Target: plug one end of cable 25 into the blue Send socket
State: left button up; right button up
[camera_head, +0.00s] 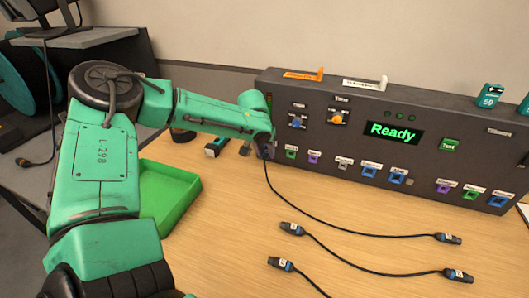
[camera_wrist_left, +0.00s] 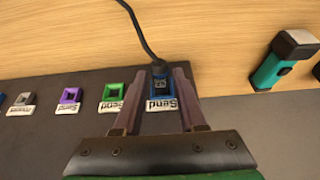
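In the left wrist view the blue Send socket (camera_wrist_left: 160,119) is on the dark panel, its white label below. A dark plug with a blue band (camera_wrist_left: 160,80) sits at this socket, its cable running up and away. Its number is too small to read surely; how deep it sits I cannot tell. My left gripper (camera_wrist_left: 160,74) is open, one finger on each side of the plug, with gaps visible. In the head view my left gripper (camera_head: 264,150) is at the panel's left end and hides this socket. The cable (camera_head: 320,216) runs to its other plug (camera_head: 448,238) on the table. My right gripper is out of view.
Other loose cables with plugs (camera_head: 291,228) lie at the table's front. A green tray (camera_head: 190,185) stands left, below my arm. The console (camera_head: 300,88) has more coloured sockets rightward, and its display (camera_head: 393,132) reads Ready. A teal-and-black object (camera_wrist_left: 283,60) lies near the gripper.

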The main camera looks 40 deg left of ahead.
pick_arm(q)
jog(key=shift+o, duration=1.2)
jog(key=shift+w+f, duration=0.1)
jog(key=shift+f, duration=0.05)
jog(key=v, duration=1.4)
jog(key=shift+r+p, duration=0.25)
jog(key=shift+p, duration=0.15)
